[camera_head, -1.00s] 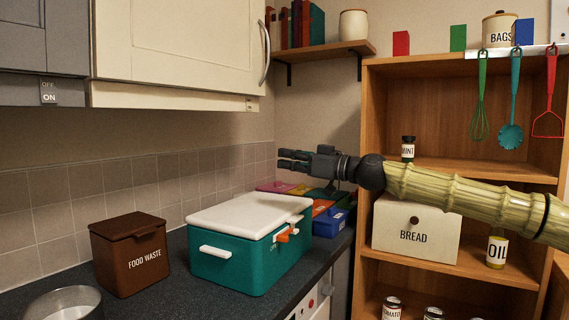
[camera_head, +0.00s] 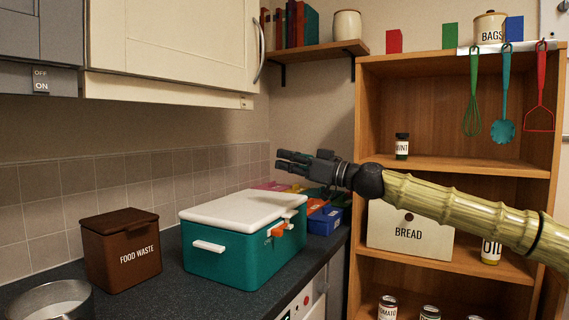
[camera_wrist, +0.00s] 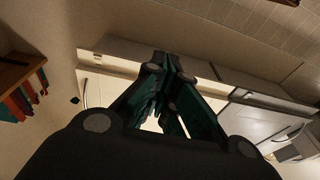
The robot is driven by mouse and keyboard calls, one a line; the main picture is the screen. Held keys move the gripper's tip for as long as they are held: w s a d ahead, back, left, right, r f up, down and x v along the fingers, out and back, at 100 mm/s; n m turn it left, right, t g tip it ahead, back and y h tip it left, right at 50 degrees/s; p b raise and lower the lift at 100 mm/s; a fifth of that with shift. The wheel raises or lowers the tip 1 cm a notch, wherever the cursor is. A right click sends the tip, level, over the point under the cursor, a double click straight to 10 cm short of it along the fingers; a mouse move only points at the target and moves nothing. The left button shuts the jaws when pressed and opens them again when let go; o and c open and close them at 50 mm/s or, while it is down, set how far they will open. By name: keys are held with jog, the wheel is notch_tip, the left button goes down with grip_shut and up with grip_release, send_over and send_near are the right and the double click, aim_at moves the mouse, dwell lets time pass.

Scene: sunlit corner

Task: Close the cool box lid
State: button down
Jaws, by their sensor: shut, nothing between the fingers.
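The cool box (camera_head: 240,252) is teal with a white lid (camera_head: 245,206) and stands on the dark worktop. The lid lies flat over the top of the box, and no gap shows from here. A white handle (camera_head: 209,247) is on its near left side, and an orange latch (camera_head: 278,230) with white parts is on the right side. My gripper (camera_head: 281,160) is above and behind the box, pointing left, apart from the lid. It is shut and empty. In the wrist view its dark fingers (camera_wrist: 165,95) come together, and the cool box does not show there.
A brown food waste bin (camera_head: 122,252) stands left of the box, with a metal pot (camera_head: 50,300) in front. Coloured bins (camera_head: 325,218) sit behind the box. A wooden shelf unit (camera_head: 458,168) stands at right. Wall cupboards (camera_head: 170,45) hang above the worktop.

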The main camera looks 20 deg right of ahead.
jog(key=b, duration=0.7)
send_over(283, 211)
jog(key=r+v, duration=0.1)
jog(key=v, duration=0.2)
jog(key=shift+f, duration=2.85)
jog(key=f+b, duration=0.2)
jog(key=f, duration=0.1)
jog(key=s+d+f+b, duration=0.1)
jog(key=f+b, duration=0.4)
jog(key=f, duration=0.1)
jog(key=shift+s+d+f+b, duration=0.25)
jog(key=shift+s+b, duration=0.1)
jog(key=shift+b, duration=0.05)
jog(key=shift+s+r, duration=0.15)
jog(key=shift+a, duration=0.1)
